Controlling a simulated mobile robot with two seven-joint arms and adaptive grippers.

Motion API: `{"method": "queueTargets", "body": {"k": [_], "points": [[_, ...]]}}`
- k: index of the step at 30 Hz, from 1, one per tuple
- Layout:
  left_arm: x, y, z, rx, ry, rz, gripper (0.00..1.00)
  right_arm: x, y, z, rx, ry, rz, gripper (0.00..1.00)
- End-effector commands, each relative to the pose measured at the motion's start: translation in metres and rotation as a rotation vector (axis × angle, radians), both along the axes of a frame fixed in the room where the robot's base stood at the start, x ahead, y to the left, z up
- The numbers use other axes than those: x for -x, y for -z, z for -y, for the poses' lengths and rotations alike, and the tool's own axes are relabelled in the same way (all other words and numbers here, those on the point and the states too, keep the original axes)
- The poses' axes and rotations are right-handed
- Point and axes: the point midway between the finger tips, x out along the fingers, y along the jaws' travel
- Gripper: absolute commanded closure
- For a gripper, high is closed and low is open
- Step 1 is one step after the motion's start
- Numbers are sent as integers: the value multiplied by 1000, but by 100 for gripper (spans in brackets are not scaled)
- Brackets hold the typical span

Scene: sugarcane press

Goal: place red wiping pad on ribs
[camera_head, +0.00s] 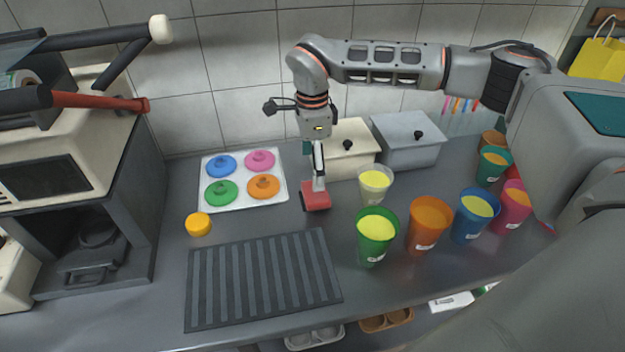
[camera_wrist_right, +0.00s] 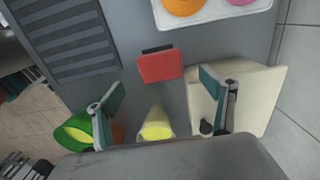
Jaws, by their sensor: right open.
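The red wiping pad (camera_head: 316,197) sits on the grey counter, to the right of and behind the dark ribbed panel (camera_head: 262,282). The pad has a dark part along one side. My right gripper (camera_head: 318,182) points down just above the pad. In the right wrist view, its two fingers (camera_wrist_right: 163,84) are spread apart and the red pad (camera_wrist_right: 160,65) shows beyond and between their tips, not gripped. The ribs (camera_wrist_right: 72,40) show at the upper left there, with nothing on them. My left gripper is not in view.
A white tray (camera_head: 205,158) with coloured lids and a yellow-orange round piece (camera_head: 198,224) lie left of the pad. A pale yellow cup (camera_head: 374,184), a green cup (camera_head: 377,238) and several others stand right. Lidded boxes (camera_head: 407,140) stand behind. The press machine (camera_head: 127,200) is left.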

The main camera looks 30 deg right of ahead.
Motion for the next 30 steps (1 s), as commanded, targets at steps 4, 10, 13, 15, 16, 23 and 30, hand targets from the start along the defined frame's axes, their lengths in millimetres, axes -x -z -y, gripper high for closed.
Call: {"method": "queueTargets", "body": {"k": [4,10,13,15,16,23,30], "points": [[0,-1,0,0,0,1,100,0,-23,0,0,0,1,18],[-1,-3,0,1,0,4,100,0,-36,0,1,0,-1,18],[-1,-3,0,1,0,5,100,0,-37,0,1,0,-1,18],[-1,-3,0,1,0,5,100,0,-37,0,0,0,-2,18],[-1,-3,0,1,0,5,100,0,-37,0,-1,0,-2,18],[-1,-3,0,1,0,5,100,0,-37,0,0,1,-1,18],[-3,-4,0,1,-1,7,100,0,-37,0,-1,0,-2,18]]}}
